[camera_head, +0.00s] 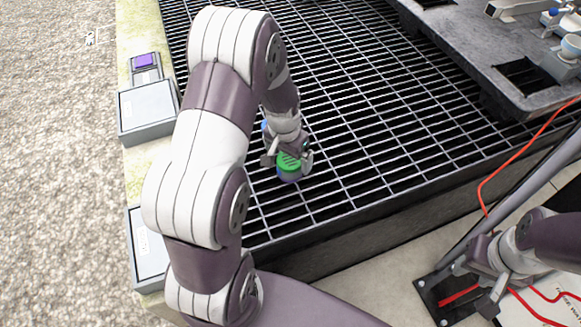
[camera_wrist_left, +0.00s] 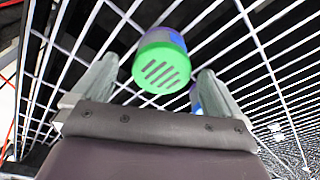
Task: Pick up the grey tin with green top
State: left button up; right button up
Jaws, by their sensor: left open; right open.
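The tin (camera_head: 289,167) has a bright green slotted top and a grey-blue side, and sits on the black metal grating. In the left wrist view the tin (camera_wrist_left: 162,65) shows between and slightly beyond the finger tips, with a gap on both sides. My left gripper (camera_head: 288,158) is open around or just above the tin; exact depth is hard to tell. My right gripper (camera_head: 478,284) is open and empty at the lower right, far from the tin.
The grating (camera_head: 370,130) is mostly clear. A blue item (camera_head: 264,126) is partly hidden behind my left wrist. A grey platform (camera_head: 470,45) stands at upper right. A red cable (camera_head: 500,165) runs near my right arm. Grey boxes (camera_head: 148,105) line the left ledge.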

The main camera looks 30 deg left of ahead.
aim_at(290, 158)
pick_arm(q)
jog(key=f+b, duration=0.1)
jog(key=f, duration=0.1)
jog(key=w+f+b, duration=0.1)
jog(key=f, duration=0.2)
jog(key=shift+b, duration=0.3)
jog(key=shift+r, duration=0.1)
jog(key=c, duration=1.1)
jog(key=shift+w+a+r+p, duration=0.1)
jog(key=shift+r+p, duration=0.35)
jog(key=shift+r, duration=0.15)
notch_tip(290, 158, up, 3)
jog(key=shift+r+p, duration=0.1)
jog(key=shift+p, duration=0.8)
jog(key=w+d+r+p, duration=0.4)
jog(key=w+d+r, duration=0.25)
jog(key=d, duration=0.35)
jog(key=s+a+r+p, duration=0.1)
jog(key=s+r+p, duration=0.1)
jog(key=r+p, duration=0.8)
jog(key=s+a+r+n+p, duration=0.1)
jog(key=s+r+p, duration=0.2)
jog(key=r+p, duration=0.7)
jog(key=p, duration=0.7)
jog(key=shift+s+a+r+p, duration=0.2)
jog(key=shift+r+p, duration=0.05)
jog(key=shift+p, duration=0.1)
